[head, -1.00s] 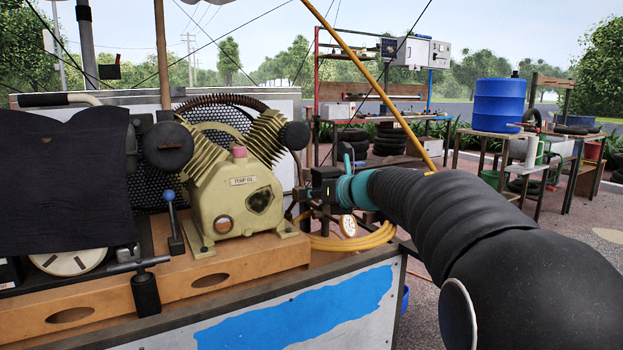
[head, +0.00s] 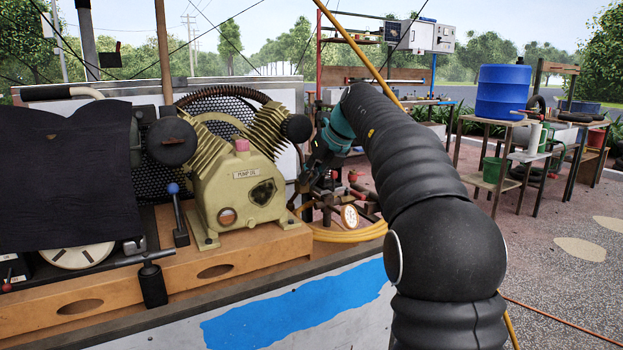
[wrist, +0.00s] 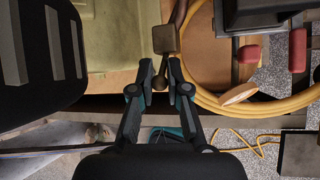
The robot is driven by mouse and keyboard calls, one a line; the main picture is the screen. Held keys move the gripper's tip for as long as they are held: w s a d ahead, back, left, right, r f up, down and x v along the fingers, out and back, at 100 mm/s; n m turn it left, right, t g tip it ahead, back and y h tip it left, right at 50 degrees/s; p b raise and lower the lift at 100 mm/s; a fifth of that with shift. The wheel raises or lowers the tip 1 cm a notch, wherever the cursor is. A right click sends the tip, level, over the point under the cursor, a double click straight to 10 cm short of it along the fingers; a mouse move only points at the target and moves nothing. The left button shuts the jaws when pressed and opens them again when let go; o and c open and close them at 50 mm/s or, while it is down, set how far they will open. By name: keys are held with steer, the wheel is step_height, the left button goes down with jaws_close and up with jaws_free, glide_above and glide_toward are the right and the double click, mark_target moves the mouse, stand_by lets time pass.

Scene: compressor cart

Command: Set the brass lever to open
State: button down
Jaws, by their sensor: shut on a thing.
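My gripper (wrist: 160,72) reaches in from the bottom of the wrist view, with its two fingertips closed on a slim brass-brown piece, which I take to be the brass lever (wrist: 161,80). A dull brown square block (wrist: 165,39) sits just beyond the fingertips. In the head view my gripper (head: 312,178) slants down onto the fittings at the right end of the compressor. The lever cannot be picked out there, and its open or closed marking cannot be read. A round dial gauge (head: 350,216) stands just below and right of the gripper, and shows edge-on in the wrist view (wrist: 238,94).
The cream compressor pump (head: 238,195) stands on a wooden base left of my gripper. A coiled yellow hose (head: 345,234) lies under the fittings. Red-handled fittings (wrist: 249,54) crowd the right side. A blue barrel (head: 502,91) on a bench is far right.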

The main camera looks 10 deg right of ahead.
steer(key=shift+w+a+r+g, duration=0.1)
steer(key=shift+w+g, duration=0.1)
steer(key=shift+g, duration=0.4)
steer(key=c, duration=1.1)
jaws_free()
steer(key=shift+c, duration=0.2)
steer(key=v, duration=1.2)
steer(key=shift+a, duration=0.2)
steer(key=shift+r, duration=0.1)
